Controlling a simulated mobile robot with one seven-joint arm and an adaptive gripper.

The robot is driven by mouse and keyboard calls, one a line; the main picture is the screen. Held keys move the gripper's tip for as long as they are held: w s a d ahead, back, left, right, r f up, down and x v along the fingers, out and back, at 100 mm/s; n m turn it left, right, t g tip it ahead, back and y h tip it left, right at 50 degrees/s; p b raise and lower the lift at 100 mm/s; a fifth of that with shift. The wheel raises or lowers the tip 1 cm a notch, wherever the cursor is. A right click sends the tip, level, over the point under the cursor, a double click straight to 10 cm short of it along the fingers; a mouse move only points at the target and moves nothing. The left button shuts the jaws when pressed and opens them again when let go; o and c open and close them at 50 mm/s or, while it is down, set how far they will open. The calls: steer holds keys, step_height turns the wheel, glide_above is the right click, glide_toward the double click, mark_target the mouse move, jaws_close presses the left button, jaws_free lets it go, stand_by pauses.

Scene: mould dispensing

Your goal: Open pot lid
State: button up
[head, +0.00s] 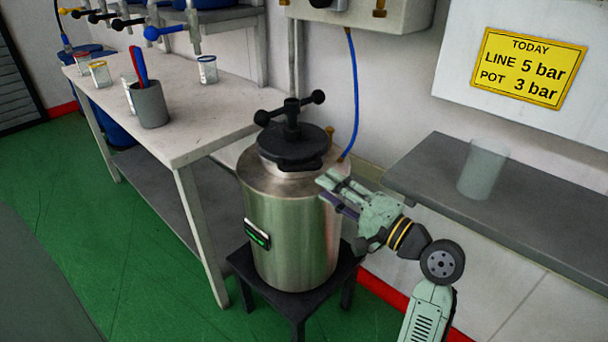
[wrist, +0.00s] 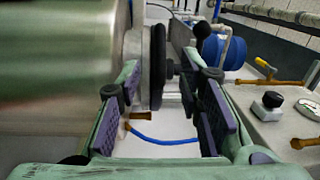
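The steel pot (head: 290,232) stands upright on a low black stool. Its black lid (head: 293,147) sits on the pot's neck, with a black cross-bar handle with ball ends (head: 292,107) above it. My gripper (head: 329,192) is at the pot's right side, near its upper edge and below the lid. In the wrist view the gripper (wrist: 165,85) is open, with nothing held between the fingers. The pot's body (wrist: 60,60) fills the left there, and the lid (wrist: 157,65) shows edge-on beyond and between the fingers. Whether a finger touches the pot cannot be told.
A workbench (head: 165,120) with jars and a grey cup (head: 151,104) stands left. A grey shelf (head: 520,215) with a clear cylinder (head: 483,168) is at the right. A blue hose (head: 353,95) hangs behind the pot from a wall box (head: 365,15).

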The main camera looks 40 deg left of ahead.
mark_target(300, 168)
steer(key=a, duration=0.6)
steer(key=a+p, duration=0.1)
steer(key=a, duration=0.2)
steer(key=shift+w+a+r, duration=0.3)
steer(key=shift+a+r, duration=0.05)
steer(key=shift+r, duration=0.05)
jaws_close()
steer(key=shift+r, duration=0.1)
steer(key=shift+r, duration=0.1)
